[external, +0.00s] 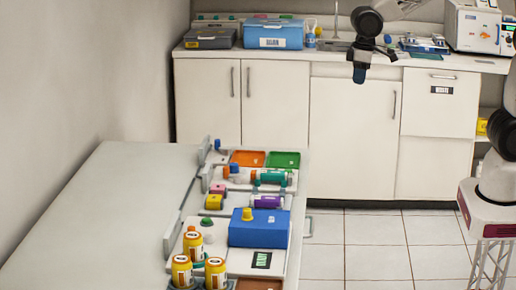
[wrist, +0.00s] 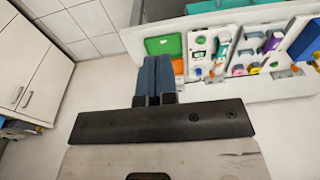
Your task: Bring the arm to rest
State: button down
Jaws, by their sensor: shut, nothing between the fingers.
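My gripper (external: 359,73) hangs in the air in the external view, in front of the back counter and to the right of and above the work table. Its fingers point down. In the wrist view my gripper (wrist: 154,64) shows two blue fingers pressed together with nothing between them. Nothing touches the fingers. Part of my arm passes out of the top of the external view.
The table's tool strip holds a green tray (external: 284,160), an orange tray (external: 248,158), a blue box (external: 259,230) and several yellow jars (external: 193,246). The back counter (external: 350,62) carries a blue case (external: 273,36). The tiled floor (external: 375,245) is clear.

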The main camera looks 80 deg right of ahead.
jog(key=s+d+r, duration=0.1)
jog(key=s+d, duration=0.2)
jog(key=s, duration=1)
jog(key=s+d+r+t, duration=0.1)
jog(key=s+d+r, duration=0.1)
jog(key=s, duration=1.1)
jog(key=shift+s+d, duration=0.4)
jog(key=shift+d, duration=0.3)
